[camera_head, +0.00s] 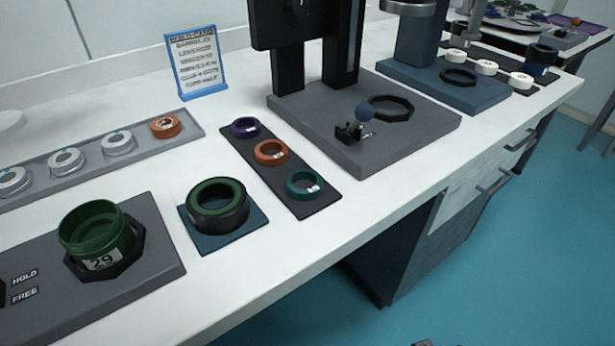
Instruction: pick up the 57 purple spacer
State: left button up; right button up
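The purple spacer (245,127) is a small ring lying flat at the far end of a dark strip tray (318,207). It has a small pale label, too small to read, so I cannot confirm the number 57. An orange ring (271,152) and a teal ring (305,184) lie nearer on the same tray. My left gripper is not in view. A small grey piece at the bottom edge, right of centre, may be part of my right gripper; its fingers cannot be made out. Nothing touches the purple spacer.
A green barrel (97,235) marked 29 sits in a dark holder at left. A black ring with green inside (217,205) sits on a blue pad. A press-like stand (372,145) rises behind the tray. A blue-framed card (196,62) stands behind. White tabletop lies between.

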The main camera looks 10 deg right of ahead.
aim_at(256, 129)
jog(key=i+u, duration=0.15)
jog(key=u, duration=0.25)
jog(key=i+l+u, duration=0.1)
jog(key=u, duration=0.25)
jog(key=i+l+u, duration=0.1)
jog(key=u, duration=0.3)
jog(key=i+l+u, duration=0.1)
jog(key=u, duration=0.25)
jog(key=l, duration=0.1)
